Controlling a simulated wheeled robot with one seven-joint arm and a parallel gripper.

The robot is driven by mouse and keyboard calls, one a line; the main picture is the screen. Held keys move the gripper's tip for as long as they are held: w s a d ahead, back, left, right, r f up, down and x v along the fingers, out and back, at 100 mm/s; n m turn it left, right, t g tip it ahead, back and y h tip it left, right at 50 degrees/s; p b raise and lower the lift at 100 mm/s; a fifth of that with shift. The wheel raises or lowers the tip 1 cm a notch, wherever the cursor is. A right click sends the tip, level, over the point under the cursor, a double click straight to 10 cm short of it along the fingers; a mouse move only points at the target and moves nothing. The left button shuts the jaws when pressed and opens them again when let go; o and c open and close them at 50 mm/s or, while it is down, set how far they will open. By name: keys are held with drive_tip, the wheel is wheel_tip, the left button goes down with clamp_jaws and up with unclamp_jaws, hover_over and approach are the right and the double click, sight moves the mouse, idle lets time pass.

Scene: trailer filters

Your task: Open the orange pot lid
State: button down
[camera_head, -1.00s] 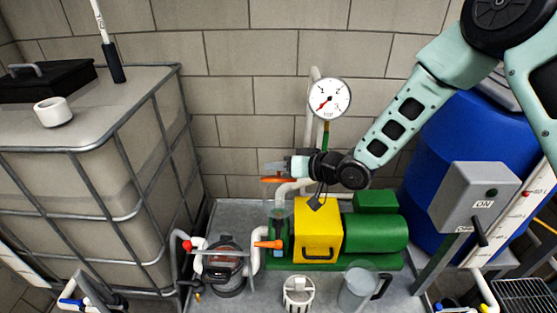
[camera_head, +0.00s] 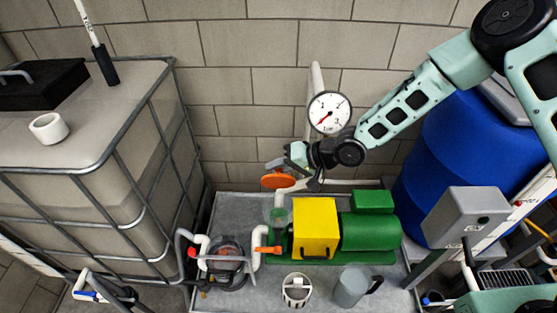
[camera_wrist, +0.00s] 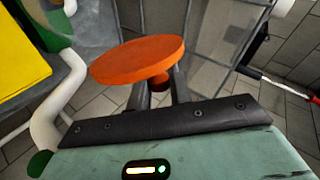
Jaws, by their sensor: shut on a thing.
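The orange pot lid (camera_head: 278,181) is a round disc, held in the air and tilted so that a flat face shows in the head view. It also shows large in the wrist view (camera_wrist: 138,60). My gripper (camera_wrist: 160,84) is shut on the knob under the disc in that view. In the head view my gripper (camera_head: 291,164) is just above the lid. The clear, greenish pot (camera_head: 279,216) stands below, at the left end of the pump, apart from the lid. Its rim is small and hard to make out.
The yellow box (camera_head: 314,222) and green pump (camera_head: 370,230) sit right of the pot. A pressure gauge (camera_head: 329,112) stands close behind my gripper. A caged tank (camera_head: 130,190) is at left, a blue barrel (camera_head: 450,165) at right. A strainer basket (camera_head: 296,287) and grey jug (camera_head: 351,287) are in front.

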idle(0.3)
drive_tip(key=c, duration=1.3)
unclamp_jaws()
drive_tip(key=shift+d, duration=0.1)
drive_tip(key=shift+p+v, duration=0.3)
drive_tip(key=shift+v, duration=8.35)
